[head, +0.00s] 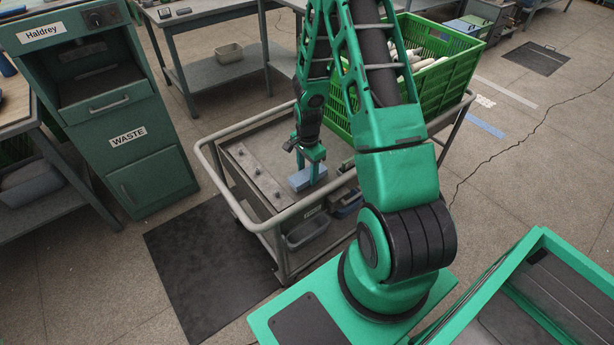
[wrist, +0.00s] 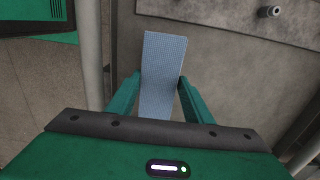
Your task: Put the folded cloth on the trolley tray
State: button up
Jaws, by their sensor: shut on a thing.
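The folded cloth (head: 306,178) is a small blue block-like bundle. In the head view it is between the fingers of my gripper (head: 311,172), at the trolley tray (head: 270,150). In the wrist view the cloth (wrist: 163,75) stands out lengthwise between the two green fingers of my gripper (wrist: 158,98), which are shut on its sides. The grey tray surface lies below and around the cloth. I cannot tell whether the cloth touches the tray or hangs just above it.
A green crate (head: 440,75) with pale cones fills the trolley's right part. A strip with several knobs (head: 257,171) runs along the tray's left side. The trolley's tube rail (head: 250,222) surrounds the tray. A green waste cabinet (head: 125,125) stands left. Grey bins (head: 308,229) sit on the lower shelf.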

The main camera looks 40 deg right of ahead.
aim_at(307, 173)
jog(key=shift+f, duration=1.05)
jog(key=shift+f, duration=0.1)
jog(key=o, duration=1.1)
notch_tip(307, 173, up, 11)
jog(key=shift+f, duration=0.1)
jog(key=s+d+r+n, duration=0.1)
jog(key=s+r+n, duration=0.35)
jog(key=r, duration=0.75)
jog(key=s+a+r+n, duration=0.1)
jog(key=s+r+n, duration=0.1)
jog(key=s+r, duration=0.3)
jog(key=s+a+r+n, duration=0.1)
jog(key=s+r, duration=0.4)
jog(key=s, duration=0.6)
jog(key=s+a+r+n, duration=0.1)
jog(key=s+r+n, duration=0.2)
jog(key=s, duration=0.5)
jog(key=shift+a+r+n, duration=0.25)
jog(key=shift+r+n, duration=0.1)
jog(key=shift+r, duration=0.55)
